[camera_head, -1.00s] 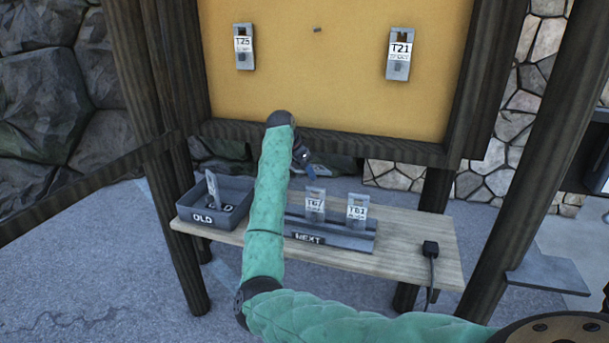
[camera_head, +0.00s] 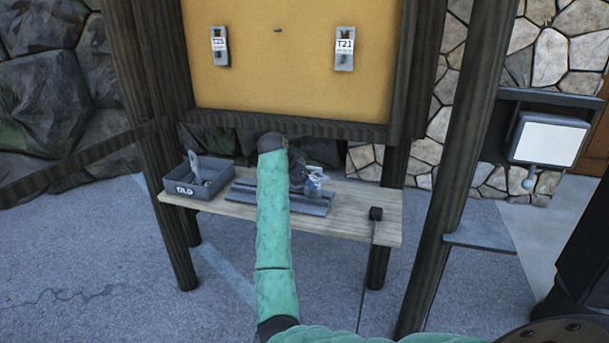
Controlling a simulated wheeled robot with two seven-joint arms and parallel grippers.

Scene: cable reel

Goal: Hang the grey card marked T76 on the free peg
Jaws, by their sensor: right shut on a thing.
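My right gripper (camera_head: 307,178) is at the rack on the shelf, partly behind my green forearm. It is shut on a grey card (camera_head: 313,190) with a pale label, at the rack's right part; the label is too small to read. I cannot tell whether the card is clear of the rack. The grey rack (camera_head: 238,193) is partly hidden by my arm, and any other card in it is hidden. The free peg (camera_head: 277,30) sticks out of the yellow board between two hung cards, the left card (camera_head: 220,46) and the T21 card (camera_head: 345,48). My left gripper is out of view.
A grey bin marked OLD (camera_head: 184,190) with a card in it stands at the shelf's left. Dark posts frame the board. A white box (camera_head: 548,140) is at right.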

